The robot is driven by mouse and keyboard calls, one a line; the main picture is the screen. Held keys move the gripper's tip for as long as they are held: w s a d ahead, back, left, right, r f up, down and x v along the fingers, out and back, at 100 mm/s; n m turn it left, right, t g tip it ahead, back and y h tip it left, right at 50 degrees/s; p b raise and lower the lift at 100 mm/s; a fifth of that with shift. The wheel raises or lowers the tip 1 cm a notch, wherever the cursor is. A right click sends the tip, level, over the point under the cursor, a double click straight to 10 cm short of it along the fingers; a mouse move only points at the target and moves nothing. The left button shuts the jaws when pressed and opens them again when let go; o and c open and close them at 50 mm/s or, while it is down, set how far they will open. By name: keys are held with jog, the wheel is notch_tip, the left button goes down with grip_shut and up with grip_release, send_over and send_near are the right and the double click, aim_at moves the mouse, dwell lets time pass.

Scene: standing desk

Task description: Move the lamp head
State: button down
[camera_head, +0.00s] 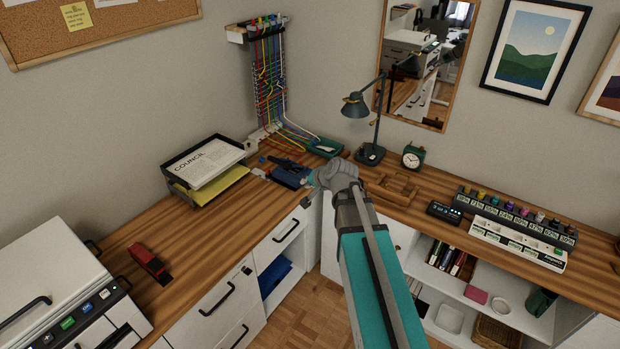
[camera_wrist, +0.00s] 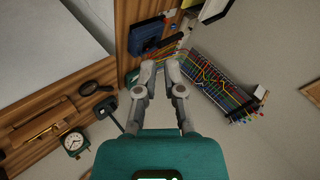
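The desk lamp's dark green head (camera_head: 355,105) hangs at the end of its thin arm in the head view, tilted downward to the left. Its base (camera_head: 370,155) stands on the wooden desktop near the wall. My gripper (camera_head: 311,181) is in front of and below the lamp head, clearly apart from it. In the wrist view the two grey fingers (camera_wrist: 159,64) have a narrow gap between them, with nothing held. A dark square, probably the lamp base (camera_wrist: 105,108), shows left of the fingers; the lamp head cannot be made out there.
A green clock (camera_head: 413,156) stands right of the lamp, with a wooden tray (camera_head: 393,189) in front. Colored cables (camera_head: 270,75) hang on the wall. A mirror (camera_head: 436,122) is behind the lamp.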

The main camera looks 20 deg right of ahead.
jog(key=s+a+f+n+g+h, duration=0.1)
jog(key=s+a+f+n+g, duration=0.1)
jog(key=s, duration=0.4)
jog(key=s+a+f+n+g+h, duration=0.1)
jog(key=s+f+n+g, duration=0.1)
jog(key=s, duration=0.4)
jog(key=s+a+f+n+g+h, duration=0.2)
jog(key=s+n+g, duration=0.2)
jog(key=s, duration=0.3)
jog(key=shift+a+g, duration=0.3)
jog(key=shift+g, duration=0.1)
jog(key=shift+s+f, duration=0.1)
